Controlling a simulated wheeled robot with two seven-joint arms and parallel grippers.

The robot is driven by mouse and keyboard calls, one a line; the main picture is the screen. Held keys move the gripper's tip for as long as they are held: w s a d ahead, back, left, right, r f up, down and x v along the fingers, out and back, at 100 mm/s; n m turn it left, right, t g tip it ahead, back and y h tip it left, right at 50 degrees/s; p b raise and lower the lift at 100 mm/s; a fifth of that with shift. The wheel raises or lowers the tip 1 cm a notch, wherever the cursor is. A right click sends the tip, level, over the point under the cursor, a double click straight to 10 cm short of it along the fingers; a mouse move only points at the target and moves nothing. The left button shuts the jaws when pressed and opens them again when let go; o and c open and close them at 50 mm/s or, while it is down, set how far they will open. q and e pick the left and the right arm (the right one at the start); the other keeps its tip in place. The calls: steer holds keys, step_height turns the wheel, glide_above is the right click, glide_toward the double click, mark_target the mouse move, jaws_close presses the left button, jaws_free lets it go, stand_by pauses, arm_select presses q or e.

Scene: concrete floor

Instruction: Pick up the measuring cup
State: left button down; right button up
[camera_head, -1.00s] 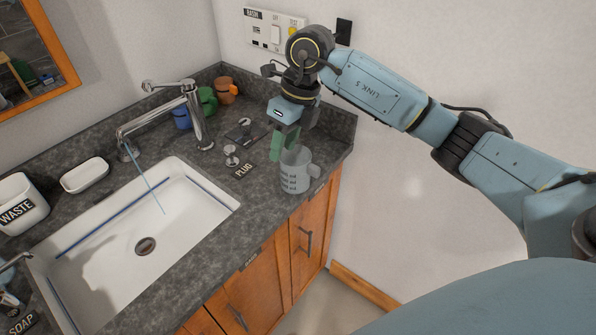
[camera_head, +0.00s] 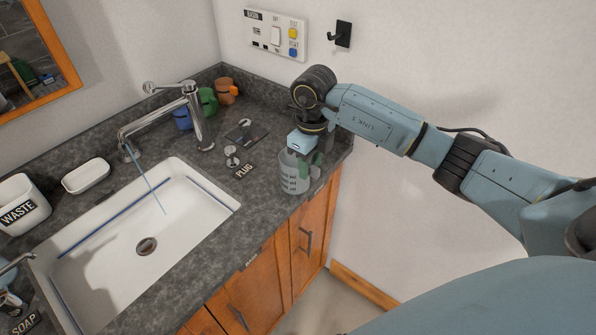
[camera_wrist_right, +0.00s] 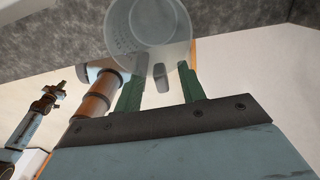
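The measuring cup (camera_head: 291,180) is a translucent grey cup with markings, standing upright at the counter's right front corner, beside the plug label. In the right wrist view, its round opening (camera_wrist_right: 150,25) shows at the top and its handle (camera_wrist_right: 160,78) points toward my gripper. My right gripper (camera_head: 312,166) is low at the cup's right side, partly hidden behind it. In the wrist view, its two green fingers (camera_wrist_right: 160,71) stand apart, one on each side of the handle, with gaps visible. My left gripper is not in view.
The sink basin (camera_head: 185,205) and tap (camera_head: 195,115) lie left of the cup. Blue, green and orange mugs (camera_head: 226,92) stand at the back. A wall panel (camera_head: 275,35) and black hook (camera_head: 342,33) are above. The counter edge is close to the cup.

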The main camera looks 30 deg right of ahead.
steer(key=shift+f, duration=1.55)
steer(key=shift+c, duration=0.4)
jaws_close()
